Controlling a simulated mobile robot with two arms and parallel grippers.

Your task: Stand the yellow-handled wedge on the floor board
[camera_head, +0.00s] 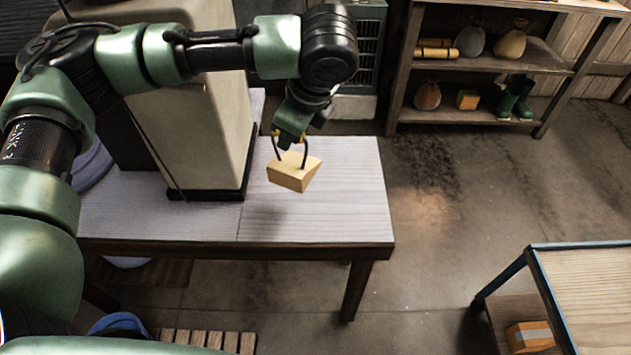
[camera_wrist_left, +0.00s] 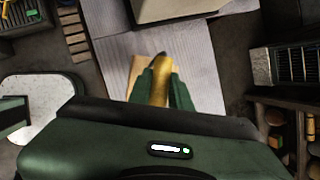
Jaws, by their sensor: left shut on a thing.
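The wedge (camera_head: 290,172) is a pale wooden block with a sloping side, hung under a dark looped bracket. My left gripper (camera_head: 291,137) is shut on its yellow handle, at the top of the loop. The wedge hangs over the right part of the grey planked table top (camera_head: 345,205); I cannot tell the gap beneath it. In the left wrist view, the yellow handle (camera_wrist_left: 159,78) lies between the green fingers, with part of the wooden block (camera_wrist_left: 135,72) to its left. I cannot pick out a separate floor board from the table top. My right gripper is out of view.
A tall beige cabinet-like body (camera_head: 215,125) on a dark base stands on the table, left of the wedge. A shelf rack (camera_head: 480,85) with sacks and boots is at the back right. A blue-edged table (camera_head: 590,290) is at the lower right. The table top right of the wedge is bare.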

